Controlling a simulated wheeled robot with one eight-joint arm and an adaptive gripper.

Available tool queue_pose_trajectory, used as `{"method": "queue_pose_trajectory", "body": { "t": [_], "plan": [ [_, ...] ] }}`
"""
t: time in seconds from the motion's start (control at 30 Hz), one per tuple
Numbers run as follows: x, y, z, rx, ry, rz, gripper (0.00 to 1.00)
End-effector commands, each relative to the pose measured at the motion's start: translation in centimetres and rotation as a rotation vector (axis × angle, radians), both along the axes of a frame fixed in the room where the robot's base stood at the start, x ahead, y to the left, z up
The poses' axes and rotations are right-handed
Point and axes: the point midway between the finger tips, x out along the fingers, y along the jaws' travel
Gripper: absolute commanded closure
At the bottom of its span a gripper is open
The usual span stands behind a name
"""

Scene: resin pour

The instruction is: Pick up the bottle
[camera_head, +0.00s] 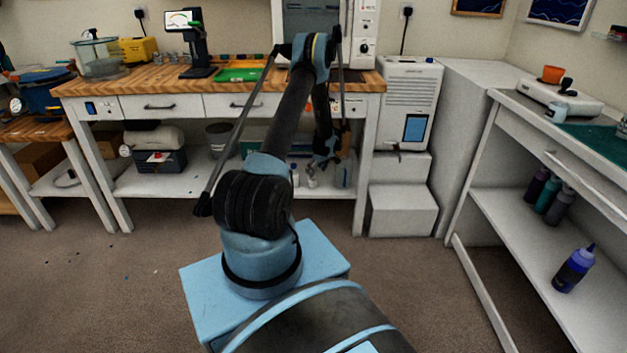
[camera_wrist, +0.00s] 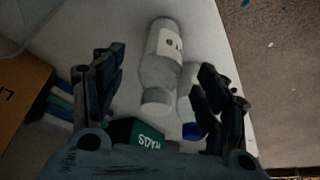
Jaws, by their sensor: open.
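In the wrist view, a clear greyish bottle (camera_wrist: 163,58) with a white label lies between and beyond the fingers of my gripper (camera_wrist: 163,88), its pale cap towards me. A whitish bottle (camera_wrist: 185,92) with a blue cap stands close to its right. My gripper is open, with nothing between its fingers that I can see it touching. In the head view, my gripper (camera_head: 327,160) is at the lower shelf under the wooden bench, near small white bottles (camera_head: 311,179). Which bottle is meant, I cannot tell.
A dark green box (camera_wrist: 138,132) and a brown box (camera_wrist: 20,88) flank the bottles in the wrist view. The wooden bench top (camera_head: 130,83) overhangs the lower shelf (camera_head: 240,193). Open floor (camera_head: 120,270) lies left.

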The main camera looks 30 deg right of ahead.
Motion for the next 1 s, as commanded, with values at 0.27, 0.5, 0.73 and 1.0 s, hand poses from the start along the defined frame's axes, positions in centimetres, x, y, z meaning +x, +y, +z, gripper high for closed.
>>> {"method": "queue_pose_trajectory", "body": {
  "t": [0.27,0.5,0.73,1.0],
  "plan": [
    [0.6,0.2,-1.5,-0.002,0.001,0.001,0.33],
    [1.3,0.4,-4.2,-0.002,0.001,-0.002,0.33],
    [1.9,0.5,-5.8,-0.002,0.0,-0.003,0.33],
    [1.8,0.4,-5.8,-0.002,0.001,-0.004,0.51]
  ]
}}
